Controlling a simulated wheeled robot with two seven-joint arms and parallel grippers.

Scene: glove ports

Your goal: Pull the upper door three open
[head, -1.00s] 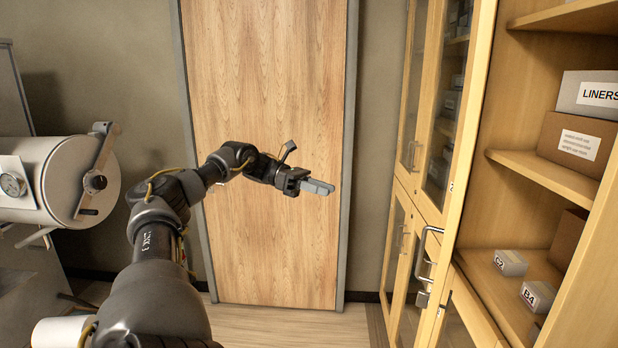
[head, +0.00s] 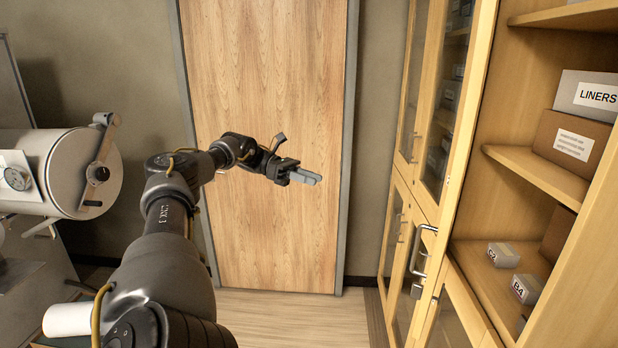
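The tall wooden cabinet stands on the right. Its upper glass doors (head: 444,110) are shut, with a slim upright handle (head: 417,147) low on them. No door number is readable, so I cannot tell which is upper door three. A section of open shelves (head: 535,172) shows at the right, with no door across its front. My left gripper (head: 306,178) is in front of the plain wooden room door, left of the cabinet and apart from it. Its fingers look together, with nothing between them. My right gripper is not in view.
A larger metal handle (head: 424,250) with a lock sticks out from the cabinet's lower part. Boxes, one marked LINERS (head: 592,96), stand on the shelves. A grey cylindrical vessel (head: 85,172) is at the left. Floor (head: 285,320) before the room door (head: 265,130) is clear.

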